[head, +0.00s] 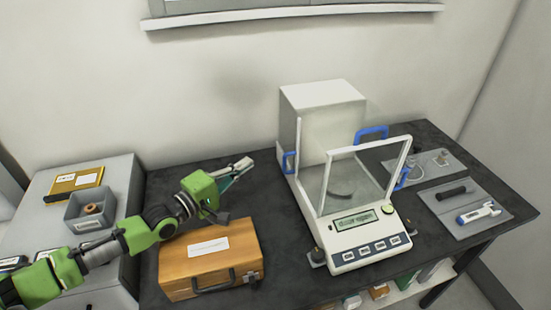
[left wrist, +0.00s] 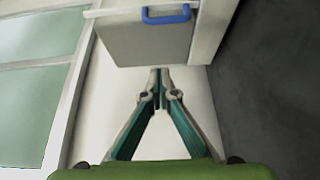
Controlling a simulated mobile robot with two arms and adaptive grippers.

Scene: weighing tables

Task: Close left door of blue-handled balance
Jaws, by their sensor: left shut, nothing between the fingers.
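The white balance (head: 322,100) with blue handles stands on the dark table. A blue handle (head: 289,162) shows on its left side, close to the tall rear housing; the left side ahead of it looks open towards the front frame. My left gripper (head: 243,165) is left of this handle, apart from it, above the table and behind the orange case. In the left wrist view my left gripper (left wrist: 160,73) is shut and empty. Its fingertips point at a grey panel (left wrist: 145,42) bearing a blue handle (left wrist: 167,15); whether they touch the panel I cannot tell. My right gripper is not in view.
An orange case (head: 210,260) lies below my left forearm. A grey bin (head: 90,212) and a yellow box (head: 76,182) are on the grey surface at left. Grey trays (head: 480,218) with small tools lie right of the balance. Bare table (head: 275,225) lies between case and balance.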

